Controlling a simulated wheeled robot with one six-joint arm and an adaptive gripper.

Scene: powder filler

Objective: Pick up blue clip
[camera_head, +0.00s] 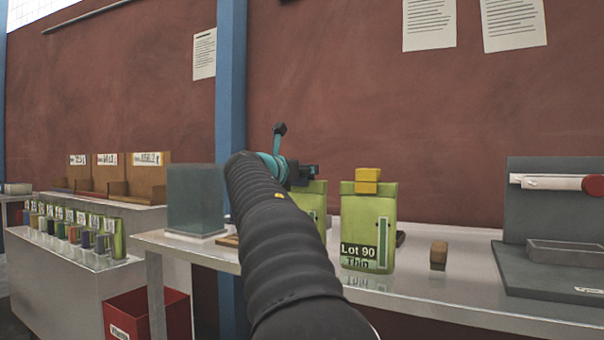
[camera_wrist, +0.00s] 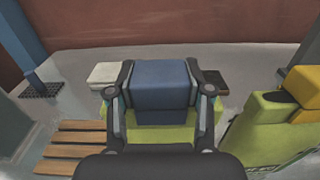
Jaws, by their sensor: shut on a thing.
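The blue clip (camera_wrist: 160,83) sits between the two fingers of my gripper (camera_wrist: 162,98) in the wrist view, with a finger against each side. It is on top of a green bag (camera_wrist: 205,115), which shows below and beside it. In the head view my gripper (camera_head: 305,175) is above the left green bag (camera_head: 312,197), mostly hidden behind my own arm. The clip is hard to make out there, as a small dark shape at the gripper's end.
A second green bag (camera_head: 368,225), labelled Lot 90, with a yellow clip (camera_head: 367,181), stands just to the right. A wooden slatted piece (camera_wrist: 75,147) lies to the left. A clear box (camera_head: 196,198) and a brown block (camera_head: 438,252) stand on the bench (camera_head: 465,290).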

